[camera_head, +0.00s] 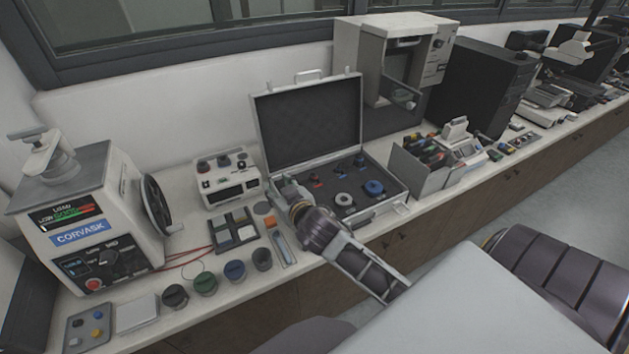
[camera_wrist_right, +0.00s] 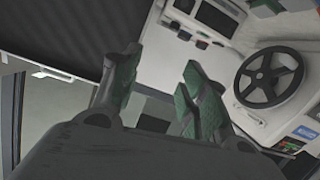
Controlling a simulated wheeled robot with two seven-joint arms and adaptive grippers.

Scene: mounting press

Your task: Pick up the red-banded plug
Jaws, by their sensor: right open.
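An open silver case (camera_head: 392,206) with a dark foam insert lies on the bench and holds several small parts. A small red-marked part (camera_head: 316,181) stands in its left half; it may be the red-banded plug, but it is too small to be sure. My right gripper (camera_head: 283,190) is over the case's left front edge and hides part of that side. In the right wrist view my right gripper (camera_wrist_right: 158,85) has its two green-padded fingers apart, with nothing seen between them. My left gripper is not in view.
The press (camera_head: 80,215) with its handwheel (camera_head: 158,205) stands at the left. Several dark cups (camera_head: 235,271) line the front edge. The raised case lid (camera_head: 308,118) and a white control box (camera_head: 228,178) stand behind. A grey rack (camera_head: 420,165) is right of the case.

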